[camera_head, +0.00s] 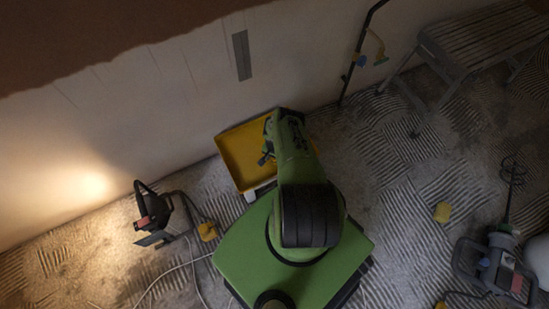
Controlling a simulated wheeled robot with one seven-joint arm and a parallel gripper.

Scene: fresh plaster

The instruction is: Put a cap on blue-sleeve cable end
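My gripper (265,158) is a small dark shape at the end of my green arm. It is over the yellow tray (235,150), which lies on the floor against the wall. My arm covers the tray's right part. The fingers are too small and dark to tell whether they are open or shut, or hold anything. I cannot make out a blue-sleeve cable end or a cap. A grey strip (242,55) is on the wall above the tray.
A work lamp (153,215) with a cable stands at the left and lights the wall. A dark pole (355,50) leans near a slatted bench (485,45) at the upper right. Ridged floor is open between.

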